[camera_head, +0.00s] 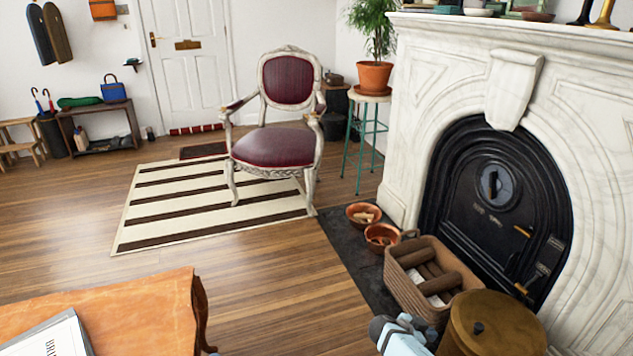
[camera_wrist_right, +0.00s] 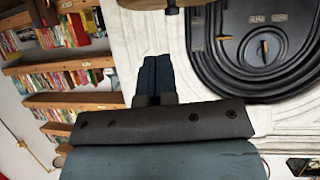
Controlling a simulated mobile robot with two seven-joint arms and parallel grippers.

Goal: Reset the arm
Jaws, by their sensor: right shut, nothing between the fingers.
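My right arm comes in at the bottom of the head view, where the dark end of my right gripper (camera_head: 381,328) shows beside its pale blue link. In the right wrist view the two dark blue fingers of my right gripper (camera_wrist_right: 153,62) lie together with nothing between them. In the head view it appears close to the round brass-coloured bin (camera_head: 493,325) and the wicker basket (camera_head: 413,294); I cannot tell the exact gap. My left gripper is not in view.
A white marble fireplace (camera_head: 413,125) with a black stove door (camera_head: 465,172) stands at right. Clay bowls (camera_head: 363,214) sit on the dark hearth. An orange-brown table (camera_head: 140,315) is at lower left. A red chair (camera_head: 275,146) stands beyond. The wooden floor (camera_head: 255,255) between is clear.

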